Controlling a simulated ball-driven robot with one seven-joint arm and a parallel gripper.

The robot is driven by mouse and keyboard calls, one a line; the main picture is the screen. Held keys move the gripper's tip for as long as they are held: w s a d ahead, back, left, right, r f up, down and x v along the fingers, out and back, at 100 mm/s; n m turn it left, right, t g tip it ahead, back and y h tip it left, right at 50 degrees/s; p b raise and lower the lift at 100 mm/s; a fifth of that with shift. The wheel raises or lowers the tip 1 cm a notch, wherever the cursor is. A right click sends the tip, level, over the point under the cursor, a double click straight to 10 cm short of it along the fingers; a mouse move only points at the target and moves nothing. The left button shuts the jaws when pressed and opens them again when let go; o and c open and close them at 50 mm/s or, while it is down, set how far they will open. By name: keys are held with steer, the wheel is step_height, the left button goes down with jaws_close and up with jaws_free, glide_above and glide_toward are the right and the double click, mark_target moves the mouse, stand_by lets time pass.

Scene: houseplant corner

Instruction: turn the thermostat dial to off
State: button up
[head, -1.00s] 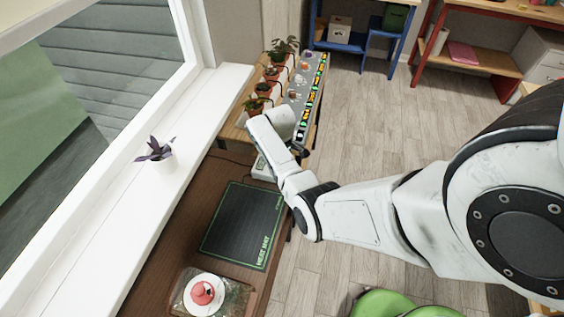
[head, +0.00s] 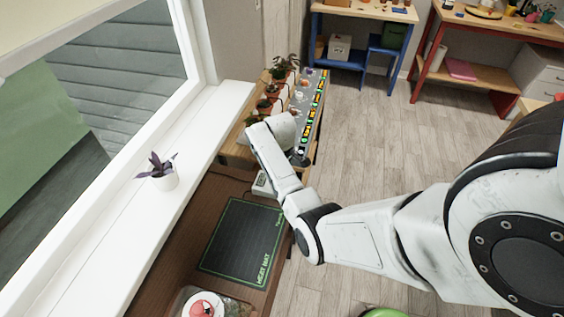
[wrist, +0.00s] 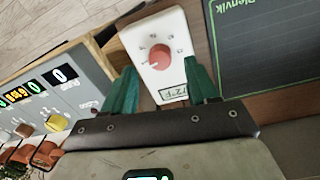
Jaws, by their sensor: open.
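The thermostat (wrist: 152,38) is a white box with a round red dial (wrist: 160,56), a few small marks around it and a small display reading about 72°F. In the wrist view it lies beyond and between my fingers. I cannot read the dial's setting. In the head view the thermostat (head: 261,185) shows beside the heat mat, partly hidden by my arm. My gripper (wrist: 161,70) is open, with its two teal fingers apart on either side of the lower thermostat. Nothing is held, and I cannot tell whether the fingers touch the box. My wrist mostly hides the gripper in the head view.
The black heat mat (head: 240,242) lies beside the thermostat on the brown bench. A grey panel with lit displays (wrist: 62,100) and knobs is at the left in the wrist view. Potted plants (head: 265,105) stand along it. A white-potted plant (head: 160,178) is on the sill.

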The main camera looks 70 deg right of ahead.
step_height(320, 180, up, 7)
steer(key=shift+a, duration=0.15)
stand_by(0.6)
